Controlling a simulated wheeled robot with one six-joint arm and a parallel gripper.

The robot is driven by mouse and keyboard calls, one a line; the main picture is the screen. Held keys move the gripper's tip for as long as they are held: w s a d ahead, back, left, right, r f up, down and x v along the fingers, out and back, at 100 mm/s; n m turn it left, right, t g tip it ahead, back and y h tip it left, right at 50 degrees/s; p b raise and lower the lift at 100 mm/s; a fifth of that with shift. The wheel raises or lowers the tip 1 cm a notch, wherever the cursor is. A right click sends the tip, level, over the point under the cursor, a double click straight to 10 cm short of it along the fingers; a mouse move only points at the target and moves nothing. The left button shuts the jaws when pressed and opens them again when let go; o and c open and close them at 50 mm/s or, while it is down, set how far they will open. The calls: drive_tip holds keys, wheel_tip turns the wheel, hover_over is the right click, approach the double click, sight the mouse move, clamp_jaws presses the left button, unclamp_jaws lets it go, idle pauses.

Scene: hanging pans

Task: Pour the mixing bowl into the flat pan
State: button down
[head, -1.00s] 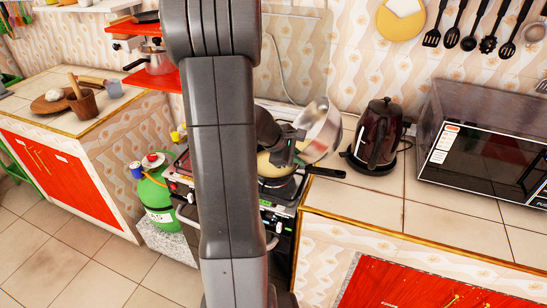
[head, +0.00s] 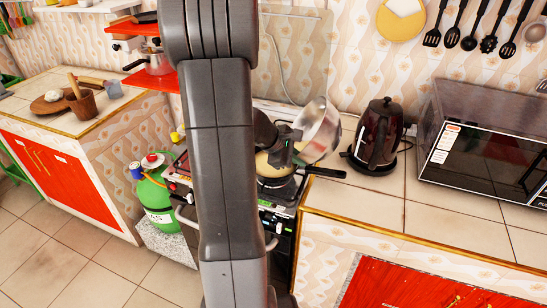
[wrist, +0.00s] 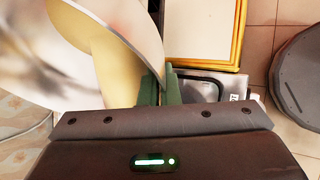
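The shiny metal mixing bowl (head: 320,128) is steeply tilted above the right side of the stove. My gripper (head: 296,136) is shut on the bowl's rim; the wrist view shows the two green fingers (wrist: 160,86) pinching it, with the bowl's wall (wrist: 125,22) to the left. The dark flat pan (head: 328,172) sits on the stove below, its handle pointing right. A pale yellow patch shows around my gripper over the pan, and yellow also shows beside the bowl wall in the wrist view. My arm hides much of the pan, and I cannot see whether anything is flowing.
A dark kettle (head: 376,138) stands on the counter close to the bowl's right, with a microwave (head: 485,165) farther right. The stove (head: 283,225) is partly behind my arm. A green gas cylinder (head: 155,190) stands left of it. The counter's front right is clear.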

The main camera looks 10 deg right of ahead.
drive_tip(key=shift+w+a+f+h+b, duration=0.1)
drive_tip(key=shift+a+f+h+b, duration=0.15)
drive_tip(key=shift+h+b, duration=0.5)
idle(1.2)
